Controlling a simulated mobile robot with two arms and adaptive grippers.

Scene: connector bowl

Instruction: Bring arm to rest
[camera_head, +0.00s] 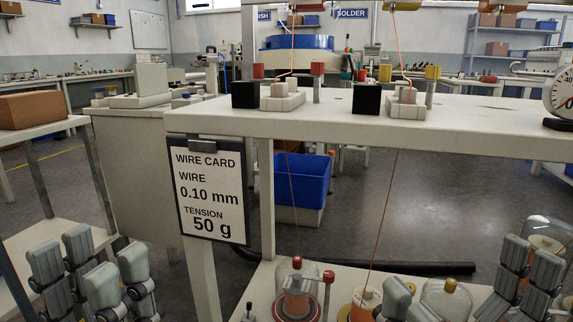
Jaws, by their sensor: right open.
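My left gripper (91,264) is at the bottom left, its grey jointed fingers pointing up beside the bench leg. Its finger pairs stand close together with a narrow gap; I see nothing between them, but the lower part is cut off by the frame. My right gripper (455,282) is at the bottom right, its finger pairs wide apart and open.
The white bench (370,124) carries two wire guides with posts and a dial gauge (566,92). A wire card (211,190) hangs at its front left. Wires run down to spools (297,303) on the lower shelf. A blue bin (302,183) stands behind.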

